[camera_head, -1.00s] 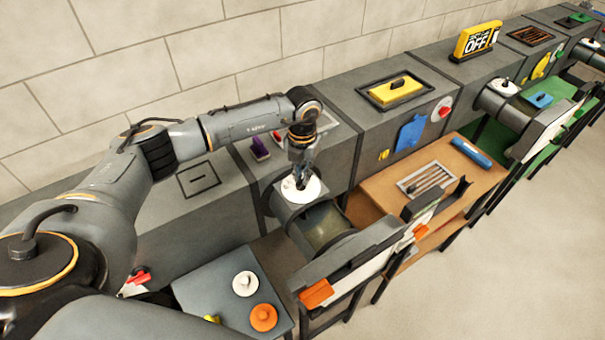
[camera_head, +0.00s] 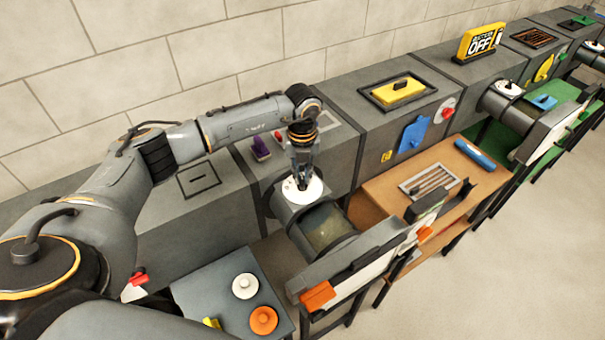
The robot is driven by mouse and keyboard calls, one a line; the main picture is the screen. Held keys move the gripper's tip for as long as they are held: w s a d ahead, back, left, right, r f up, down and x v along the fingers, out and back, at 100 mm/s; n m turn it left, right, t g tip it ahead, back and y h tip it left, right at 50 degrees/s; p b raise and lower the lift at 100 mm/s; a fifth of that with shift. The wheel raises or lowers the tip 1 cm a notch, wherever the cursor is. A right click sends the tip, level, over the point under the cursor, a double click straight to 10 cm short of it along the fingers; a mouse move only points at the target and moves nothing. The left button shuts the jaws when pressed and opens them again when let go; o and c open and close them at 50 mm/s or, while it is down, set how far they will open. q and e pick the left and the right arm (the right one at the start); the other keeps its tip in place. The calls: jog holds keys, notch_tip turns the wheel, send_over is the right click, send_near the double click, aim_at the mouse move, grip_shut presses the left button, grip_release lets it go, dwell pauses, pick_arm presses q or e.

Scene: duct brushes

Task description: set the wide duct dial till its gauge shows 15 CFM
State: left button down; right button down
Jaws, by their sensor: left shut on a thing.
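A round white dial (camera_head: 314,192) lies on top of the wide grey duct (camera_head: 325,228) that sticks out from the cabinet row. My left gripper (camera_head: 303,183) points down over the dial and is shut at its middle, on a knob mostly hidden by the fingers. The dial's markings are too small to read. I cannot make out a gauge reading. A second white dial (camera_head: 508,88) sits on another duct at the upper right. My right gripper is not in view.
A grey table (camera_head: 212,292) holds a white knobbed disc (camera_head: 245,286) and an orange one (camera_head: 263,320). A grey-framed board with an orange block (camera_head: 318,296) stands before the duct. A brown table (camera_head: 398,172) is to the right; open floor lies at lower right.

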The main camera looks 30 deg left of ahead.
aim_at(302, 178)
pick_arm(q)
jog(key=c, duration=1.4)
grip_release()
jog(key=shift+r, duration=0.15)
notch_tip(302, 178, up, 12)
jog(key=shift+f, duration=0.2)
